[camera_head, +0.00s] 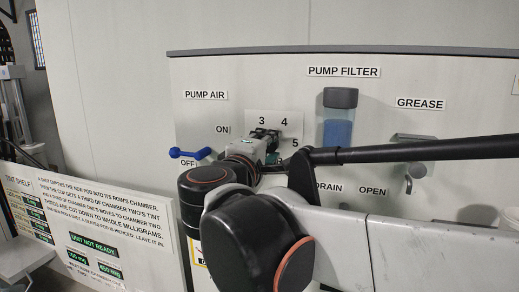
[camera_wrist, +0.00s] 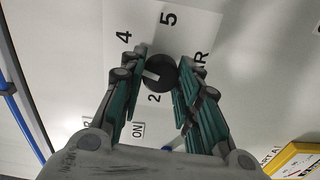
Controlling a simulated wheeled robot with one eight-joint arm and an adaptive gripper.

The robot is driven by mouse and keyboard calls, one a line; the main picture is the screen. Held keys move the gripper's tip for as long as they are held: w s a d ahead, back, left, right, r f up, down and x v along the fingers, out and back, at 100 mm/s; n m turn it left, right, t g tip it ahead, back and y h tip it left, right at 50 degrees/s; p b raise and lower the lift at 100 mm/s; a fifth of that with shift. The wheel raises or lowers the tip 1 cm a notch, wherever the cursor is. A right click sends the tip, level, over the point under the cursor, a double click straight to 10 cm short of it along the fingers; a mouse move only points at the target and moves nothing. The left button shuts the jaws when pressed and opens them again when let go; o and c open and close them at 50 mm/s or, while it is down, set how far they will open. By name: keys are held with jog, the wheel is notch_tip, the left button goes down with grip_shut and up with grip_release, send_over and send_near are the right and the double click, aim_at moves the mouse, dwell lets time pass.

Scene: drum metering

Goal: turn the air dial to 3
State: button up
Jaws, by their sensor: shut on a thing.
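The air dial (camera_wrist: 161,73) is a round dark knob with a white pointer mark, on a white number plate (camera_wrist: 188,40). My gripper (camera_wrist: 161,67) has its green-padded fingers shut on the dial, one on each side. In the wrist view the pointer mark is on the knob's left part, facing the left finger. The 2, 4 and 5 show there; the 3 does not, and that finger covers part of the plate. In the head view my gripper (camera_head: 270,148) hides the dial, while 3, 4 and 5 show on the plate (camera_head: 262,120).
A blue lever (camera_head: 190,153) sits left of the dial, by the ON and OFF labels. To the right are a blue pump filter (camera_head: 338,120) and a grease tap (camera_head: 413,165). A black bar (camera_head: 420,150) crosses in front of the panel.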

jog(key=shift+f+n+b, duration=0.1)
jog(key=shift+n+b, duration=0.45)
jog(key=shift+n, duration=3.75)
